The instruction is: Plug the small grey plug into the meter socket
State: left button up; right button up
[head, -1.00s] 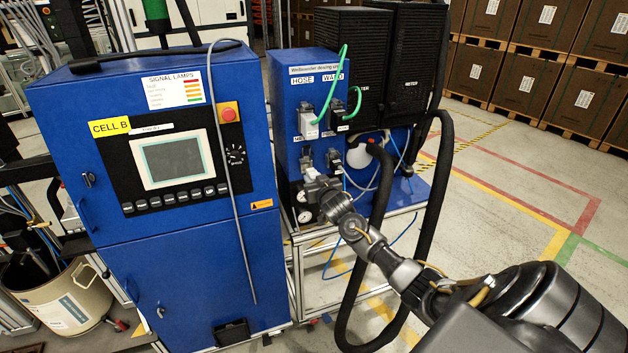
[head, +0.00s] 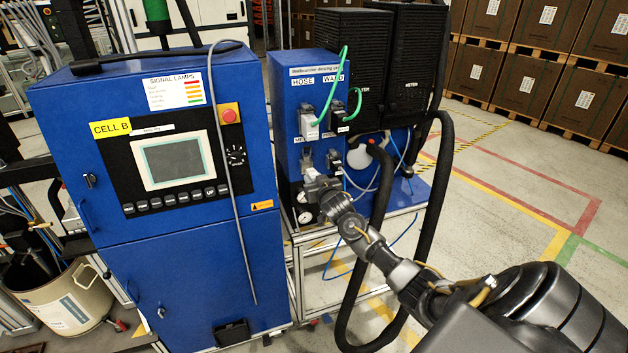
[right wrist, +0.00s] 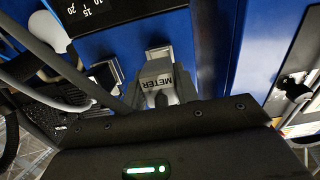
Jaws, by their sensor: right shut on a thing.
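The small grey plug (right wrist: 162,84), labelled METER, shows in the right wrist view, with the label upside down. My right gripper (head: 312,188) is shut on it, close in front of the lower left part of the blue panel. The meter socket (right wrist: 158,53) lies directly beyond the plug in the wrist view. The plug covers most of it, so I cannot tell whether the plug is inside it or just in front. In the head view the gripper largely hides the plug. My left gripper is not in view.
The blue dosing unit (head: 283,100) carries upper connectors with green cables (head: 338,85). Another lower connector (head: 333,159) sits right of my gripper. A blue cabinet (head: 75,180) stands at left. A thick black hose (head: 437,180) loops close beside my right arm.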

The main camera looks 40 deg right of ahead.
aim_at(310, 173)
jog(key=shift+b+x, duration=0.75)
jog(key=shift+x, duration=0.35)
jog(key=shift+w+r, duration=0.15)
dwell(0.6)
jog(key=shift+w+d, duration=0.2)
jog(key=shift+w, duration=0.15)
jog(key=shift+w+d+r+b, duration=0.1)
jog(key=shift+w+d+b, duration=0.05)
jog(key=shift+w+b, duration=0.25)
dwell(1.2)
jog(key=o, duration=1.2)
